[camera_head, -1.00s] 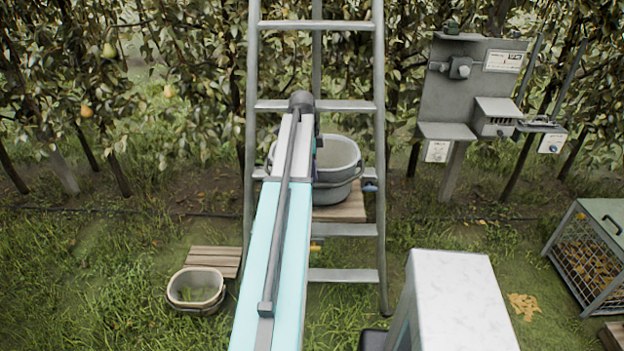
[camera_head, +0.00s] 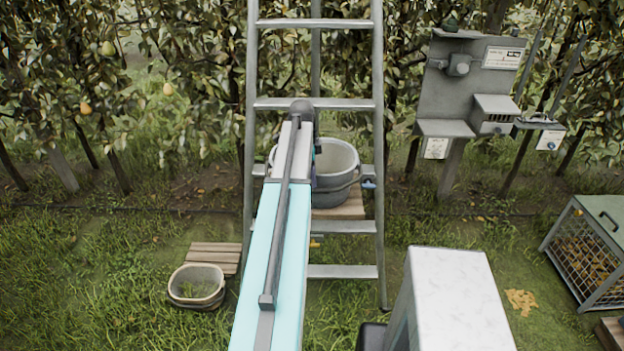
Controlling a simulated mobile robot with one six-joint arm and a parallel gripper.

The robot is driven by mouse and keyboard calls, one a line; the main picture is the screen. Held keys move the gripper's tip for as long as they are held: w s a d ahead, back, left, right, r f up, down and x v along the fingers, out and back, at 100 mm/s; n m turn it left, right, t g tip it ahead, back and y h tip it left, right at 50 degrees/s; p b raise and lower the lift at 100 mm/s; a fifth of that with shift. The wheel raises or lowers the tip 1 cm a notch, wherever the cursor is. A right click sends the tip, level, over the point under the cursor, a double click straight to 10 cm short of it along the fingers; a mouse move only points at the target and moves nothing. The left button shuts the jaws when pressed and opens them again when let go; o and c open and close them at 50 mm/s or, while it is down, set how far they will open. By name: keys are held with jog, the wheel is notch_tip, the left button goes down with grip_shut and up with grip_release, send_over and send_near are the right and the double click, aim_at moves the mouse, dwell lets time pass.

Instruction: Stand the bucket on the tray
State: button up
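A large grey bucket (camera_head: 338,190) stands upright behind the ladder, partly hidden by my arm. Its handle hangs down across its front. A wooden slatted board (camera_head: 350,209) shows under it; I cannot tell whether the bucket rests fully on it. A smaller pale bucket (camera_head: 197,287) stands on the grass at the lower left, in front of another low slatted wooden board (camera_head: 213,257). I cannot tell which surface is the tray. My arm reaches forward to the large bucket, and its far end and my gripper are hidden behind the upper link and elbow.
A metal ladder (camera_head: 250,130) stands around my arm's far end, its rungs close by. A grey post-mounted panel with shelves (camera_head: 462,95) is at the right. A wire-sided crate (camera_head: 590,245) is at far right. Open grass lies at left; fruit trees line the back.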

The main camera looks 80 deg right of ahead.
jog(key=shift+r, duration=0.3)
notch_tip(320, 180, up, 12)
jog(key=w+a+b, duration=0.1)
jog(key=b, duration=0.4)
jog(key=shift+w+a+f, duration=0.15)
jog(key=shift+f, duration=0.1)
dwell(0.4)
dwell(0.5)
